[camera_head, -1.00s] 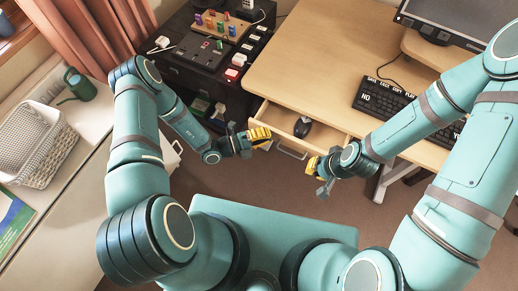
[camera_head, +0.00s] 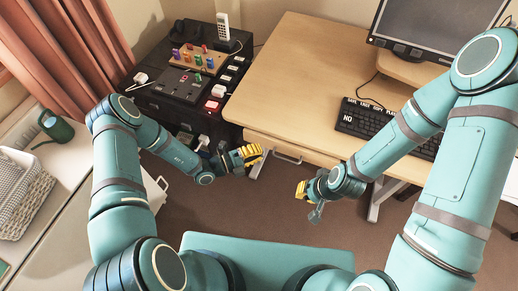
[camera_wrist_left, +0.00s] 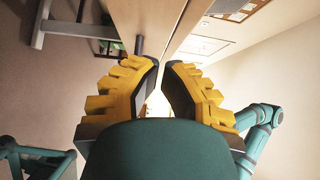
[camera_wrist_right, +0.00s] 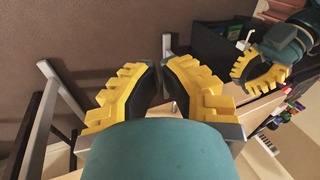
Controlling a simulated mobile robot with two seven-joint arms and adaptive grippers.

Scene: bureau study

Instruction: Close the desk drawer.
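The desk drawer (camera_head: 274,147) is under the front edge of the wooden desk (camera_head: 290,75). Its front looks level with the desk edge, and its inside is not visible. A small gap cannot be ruled out. Its metal handle (camera_head: 287,159) shows below the front. My left gripper (camera_head: 252,155) is just left of the handle, near the drawer front; contact cannot be told. In the left wrist view its fingers (camera_wrist_left: 160,68) are a narrow gap apart and empty. My right gripper (camera_head: 302,190) is in front of the desk, apart from the drawer. Its fingers (camera_wrist_right: 161,66) are also slightly apart and empty.
A black cabinet (camera_head: 165,103) with sockets and coloured pegs stands left of the desk. A keyboard (camera_head: 365,121) and monitor (camera_head: 430,30) are on the desk. A white basket (camera_head: 28,205) and green watering can (camera_head: 57,128) are at the left. Desk legs (camera_head: 378,200) stand below.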

